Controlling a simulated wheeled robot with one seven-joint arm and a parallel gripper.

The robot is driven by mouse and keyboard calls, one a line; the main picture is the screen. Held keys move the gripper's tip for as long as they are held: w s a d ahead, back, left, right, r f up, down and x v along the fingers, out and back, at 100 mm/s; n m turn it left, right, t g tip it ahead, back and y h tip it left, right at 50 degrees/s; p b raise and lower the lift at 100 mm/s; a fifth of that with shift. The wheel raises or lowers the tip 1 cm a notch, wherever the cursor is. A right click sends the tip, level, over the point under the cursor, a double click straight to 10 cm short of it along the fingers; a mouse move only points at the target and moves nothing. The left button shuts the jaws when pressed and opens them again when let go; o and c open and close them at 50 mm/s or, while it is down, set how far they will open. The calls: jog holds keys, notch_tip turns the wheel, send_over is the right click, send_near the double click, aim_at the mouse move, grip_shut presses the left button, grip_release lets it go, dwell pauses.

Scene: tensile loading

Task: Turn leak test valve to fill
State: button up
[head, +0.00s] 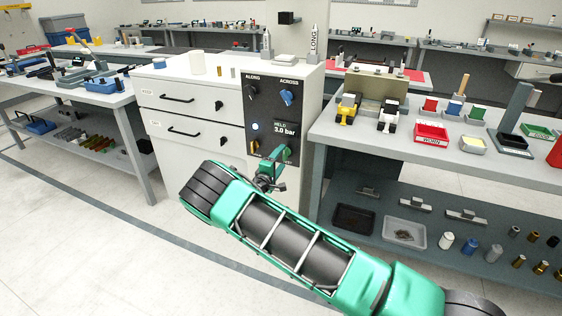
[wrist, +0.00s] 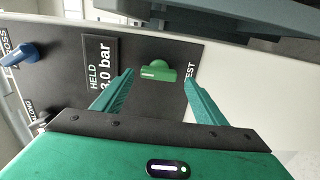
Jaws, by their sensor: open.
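The leak test valve is a green handle (wrist: 157,72) on a dark panel (wrist: 140,52) in the wrist view, with a label ending in "EST" beside it. My gripper (wrist: 160,76) is open, its two green fingers on either side of the handle with gaps to it. Whether the fingertips reach as deep as the handle, I cannot tell. A display (wrist: 101,66) reads "HELD 3.0 bar". In the head view my gripper (head: 272,165) is at the lower part of the panel (head: 264,108) and largely hides the valve.
A blue "ACROSS" knob (head: 287,97) and a dark "ALONG" knob (head: 250,92) sit above on the panel. White drawers (head: 186,103) stand to the left. A grey workbench (head: 400,165) with trays and small parts stands close on the right. Open floor lies at the left front.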

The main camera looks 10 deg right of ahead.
jog(key=v, duration=1)
jog(key=s+d+r+m+g+h, duration=0.1)
jog(key=s+d+r+m+g, duration=0.25)
jog(key=d, duration=0.55)
jog(key=s+d+r+m+g+h, duration=0.15)
jog(key=d+m+g, duration=0.25)
jog(key=d, duration=0.5)
jog(key=s+d+r+m+g+y, duration=0.4)
jog(key=s+d+r+g, duration=0.1)
jog(key=s+d, duration=0.65)
jog(key=s+d+r+m+g+y, duration=0.1)
jog(key=s+r+m+y, duration=0.15)
jog(key=s, duration=0.65)
jog(key=s+d+r+m+g+y, duration=0.1)
jog(key=s+r+m+g+y, duration=0.15)
jog(key=s, duration=0.75)
jog(key=s+a+r+y, duration=0.2)
jog(key=s+a, duration=0.1)
jog(key=s, duration=0.6)
jog(key=s+a+r+t+y, duration=0.1)
jog(key=s+a+r+y, duration=0.1)
jog(key=s, duration=0.7)
jog(key=shift+s+a+m, duration=0.35)
jog(key=shift+a, duration=0.2)
